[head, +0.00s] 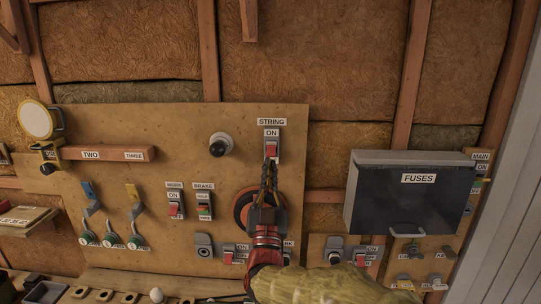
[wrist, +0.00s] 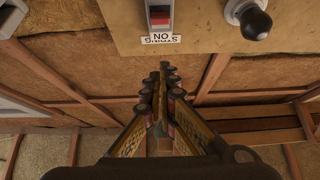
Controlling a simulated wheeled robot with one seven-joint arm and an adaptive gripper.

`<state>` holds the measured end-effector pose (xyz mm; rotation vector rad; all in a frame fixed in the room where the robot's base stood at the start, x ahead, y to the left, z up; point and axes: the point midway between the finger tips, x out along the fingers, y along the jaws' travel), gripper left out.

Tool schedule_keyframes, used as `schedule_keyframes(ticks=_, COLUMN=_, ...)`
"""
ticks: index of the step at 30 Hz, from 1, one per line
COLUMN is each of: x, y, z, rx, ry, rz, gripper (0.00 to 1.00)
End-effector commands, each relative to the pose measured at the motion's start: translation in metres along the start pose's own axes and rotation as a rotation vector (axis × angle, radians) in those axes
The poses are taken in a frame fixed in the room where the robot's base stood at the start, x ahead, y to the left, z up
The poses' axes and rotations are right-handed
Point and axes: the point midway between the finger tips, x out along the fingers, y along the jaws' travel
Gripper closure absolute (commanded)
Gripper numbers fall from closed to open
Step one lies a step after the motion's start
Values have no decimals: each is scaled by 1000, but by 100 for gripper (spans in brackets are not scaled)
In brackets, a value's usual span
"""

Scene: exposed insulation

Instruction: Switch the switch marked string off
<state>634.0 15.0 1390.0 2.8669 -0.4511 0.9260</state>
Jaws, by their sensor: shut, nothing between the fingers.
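The string switch (head: 271,148) is a grey plate with a red rocker, under labels reading "STRING" and "ON" on the wooden board. It also shows in the wrist view (wrist: 160,18), upside down, at the top edge. My gripper (head: 269,166) is shut and empty, its fingertips just below the red rocker in the head view. In the wrist view my gripper (wrist: 168,72) points away from me, with the switch above its tips in the picture. I cannot tell whether the tips touch the switch. The rocker's lower part is partly hidden by the fingers in the head view.
A dark round knob (head: 221,145) sits left of the switch and also shows in the wrist view (wrist: 254,20). An orange-ringed disc (head: 243,209) is partly behind my gripper. The brake switch (head: 204,206) is lower left. A fuse box (head: 410,195) juts out at right.

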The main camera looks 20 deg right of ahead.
Motion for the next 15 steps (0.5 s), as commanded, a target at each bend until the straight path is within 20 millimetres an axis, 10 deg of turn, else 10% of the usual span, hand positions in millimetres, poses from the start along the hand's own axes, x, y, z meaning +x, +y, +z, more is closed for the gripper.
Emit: schedule_keyframes(ticks=15, x=-22, y=0, z=4, rx=-1, ry=-2, rz=1, gripper=100)
